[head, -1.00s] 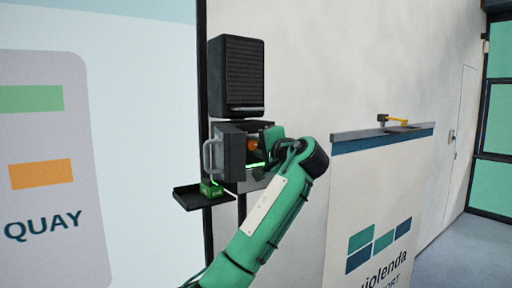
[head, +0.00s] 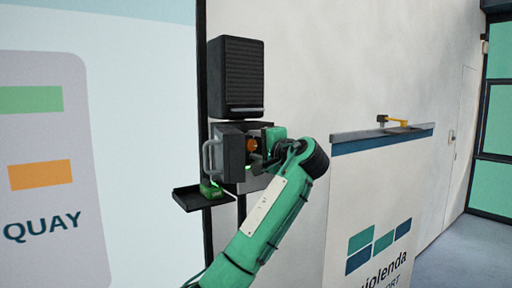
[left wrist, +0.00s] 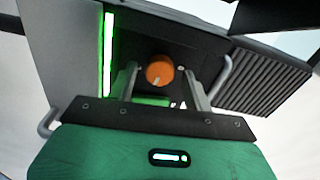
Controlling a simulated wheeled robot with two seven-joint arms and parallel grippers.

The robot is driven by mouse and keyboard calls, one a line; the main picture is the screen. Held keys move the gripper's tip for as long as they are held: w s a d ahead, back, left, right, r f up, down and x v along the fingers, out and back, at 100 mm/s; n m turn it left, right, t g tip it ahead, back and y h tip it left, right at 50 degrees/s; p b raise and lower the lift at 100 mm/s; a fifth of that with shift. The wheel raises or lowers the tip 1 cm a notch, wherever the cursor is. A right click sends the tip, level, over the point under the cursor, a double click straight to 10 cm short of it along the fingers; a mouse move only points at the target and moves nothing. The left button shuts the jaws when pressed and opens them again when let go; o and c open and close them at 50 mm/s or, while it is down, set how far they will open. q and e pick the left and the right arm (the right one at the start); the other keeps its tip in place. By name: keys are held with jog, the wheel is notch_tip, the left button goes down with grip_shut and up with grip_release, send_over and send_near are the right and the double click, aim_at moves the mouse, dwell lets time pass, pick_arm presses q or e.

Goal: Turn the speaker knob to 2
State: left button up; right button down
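The speaker knob is an orange round knob (head: 252,146) on the dark box (head: 229,156) below the black speaker (head: 236,77). In the left wrist view the knob (left wrist: 160,70) has a pale mark on its lower edge. My left gripper (head: 263,146) is at the front of the box. In the left wrist view its two fingers (left wrist: 160,75) are open, one on each side of the knob, with gaps visible. I cannot tell how deep the tips reach. No scale numbers are readable. My right gripper is not in view.
Grey handles (head: 207,157) stick out at the sides of the box. A small black shelf (head: 188,200) with a green item (head: 210,190) sits below left. A ledge (head: 350,135) with a yellow-handled object (head: 397,122) is on the right. A lit green strip (left wrist: 107,55) is beside the knob.

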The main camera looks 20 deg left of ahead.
pick_arm(q)
jog(key=shift+f, duration=0.1)
jog(key=shift+s+d+f+b, duration=0.15)
jog(key=shift+s+d+b, duration=0.2)
jog(key=shift+d+b, duration=0.1)
jog(key=b+v, duration=0.5)
jog(key=v, duration=0.7)
jog(key=shift+s+d, duration=0.25)
jog(key=shift+d, duration=0.05)
